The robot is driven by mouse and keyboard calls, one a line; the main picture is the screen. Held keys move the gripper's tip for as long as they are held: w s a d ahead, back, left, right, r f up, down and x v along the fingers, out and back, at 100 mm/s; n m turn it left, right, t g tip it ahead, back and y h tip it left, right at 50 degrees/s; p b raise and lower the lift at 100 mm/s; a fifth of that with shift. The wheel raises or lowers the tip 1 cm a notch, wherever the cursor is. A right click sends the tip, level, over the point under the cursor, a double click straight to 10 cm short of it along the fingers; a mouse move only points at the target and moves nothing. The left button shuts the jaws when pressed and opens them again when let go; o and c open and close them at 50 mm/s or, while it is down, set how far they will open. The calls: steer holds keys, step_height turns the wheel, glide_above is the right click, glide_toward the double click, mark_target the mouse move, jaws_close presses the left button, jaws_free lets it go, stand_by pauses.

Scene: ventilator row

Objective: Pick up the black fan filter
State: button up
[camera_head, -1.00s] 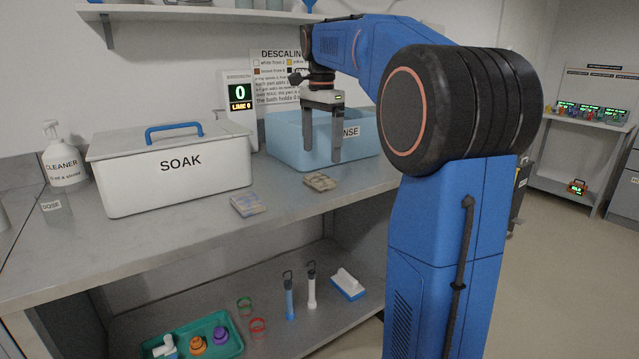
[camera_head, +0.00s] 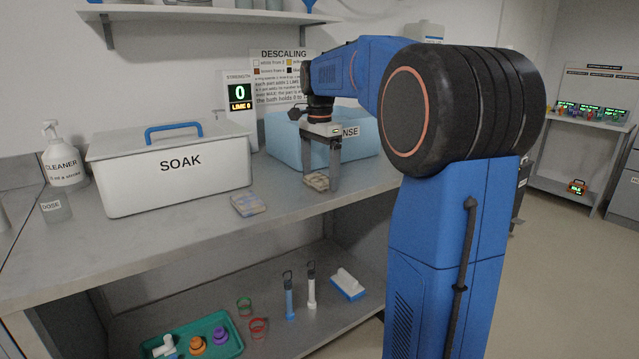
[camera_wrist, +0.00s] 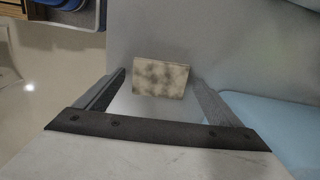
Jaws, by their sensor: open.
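A small flat tan pad with dark grey blotches (camera_head: 315,182) lies on the grey bench in front of the blue rinse tub. In the wrist view this pad (camera_wrist: 160,78) lies between the two fingers, with its long side running across the gap. No plainly black filter shows, and I cannot tell if this blotched pad is the black fan filter. My gripper (camera_head: 321,181) is open and points down over the pad, its fingers on either side of it. I cannot tell if the fingers touch the bench. A second flat pad, greyish with some blue (camera_head: 248,204), lies to the left.
The blue rinse tub (camera_head: 285,145) stands close behind my gripper. The white SOAK box (camera_head: 180,185) is at left, with a cleaner bottle (camera_head: 62,160) beyond it. The bench's front edge is near the pads. A lower shelf holds a green tray (camera_head: 232,346) and brushes.

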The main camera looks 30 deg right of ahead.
steer(key=c, duration=1.1)
steer(key=shift+c, duration=0.2)
